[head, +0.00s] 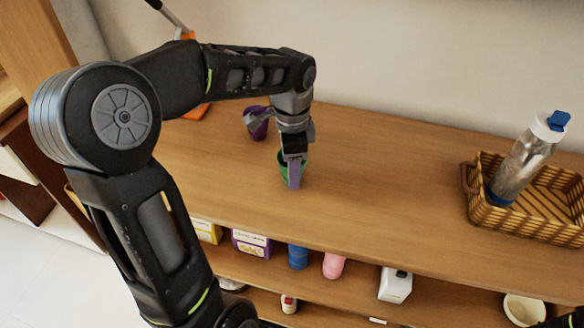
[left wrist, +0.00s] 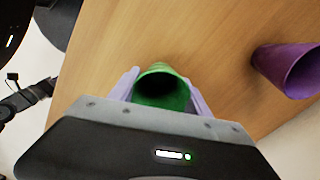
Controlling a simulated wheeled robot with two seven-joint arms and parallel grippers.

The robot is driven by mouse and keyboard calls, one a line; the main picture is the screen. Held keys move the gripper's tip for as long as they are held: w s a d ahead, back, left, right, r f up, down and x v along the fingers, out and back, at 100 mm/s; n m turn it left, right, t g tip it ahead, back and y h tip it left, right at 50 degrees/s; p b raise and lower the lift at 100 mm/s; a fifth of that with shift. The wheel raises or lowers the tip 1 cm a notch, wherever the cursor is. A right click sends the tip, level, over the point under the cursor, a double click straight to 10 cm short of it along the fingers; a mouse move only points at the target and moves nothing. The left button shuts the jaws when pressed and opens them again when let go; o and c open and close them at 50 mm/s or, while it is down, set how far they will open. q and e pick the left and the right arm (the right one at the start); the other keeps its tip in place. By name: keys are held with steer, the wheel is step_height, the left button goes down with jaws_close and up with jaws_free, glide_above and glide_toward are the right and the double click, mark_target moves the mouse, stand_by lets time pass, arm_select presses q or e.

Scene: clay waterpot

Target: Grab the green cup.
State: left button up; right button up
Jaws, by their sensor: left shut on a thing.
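The green cup (head: 283,168) stands on the wooden shelf top in the head view, mostly hidden behind my left gripper (head: 293,172). In the left wrist view the green cup (left wrist: 163,84) shows its round open mouth between the two pale purple fingers of my left gripper (left wrist: 160,90). The fingers are shut on the cup, one on each side. I cannot tell whether the cup's base touches the wood. My right gripper is not in view; only a bit of dark arm shows at the lower right corner of the head view.
A purple cup (head: 257,124) stands behind and left of the green one, and it shows in the left wrist view (left wrist: 288,68). A wicker basket (head: 545,215) with a bottle (head: 522,160) is at the right. The wooden top (head: 390,190) between is clear. Lower shelves hold several items.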

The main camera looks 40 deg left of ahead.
arm_select(q)
steer(key=c, duration=0.4)
steer(key=shift+r, duration=0.1)
step_height(320, 180, up, 10)
stand_by(0.5)
stand_by(0.4)
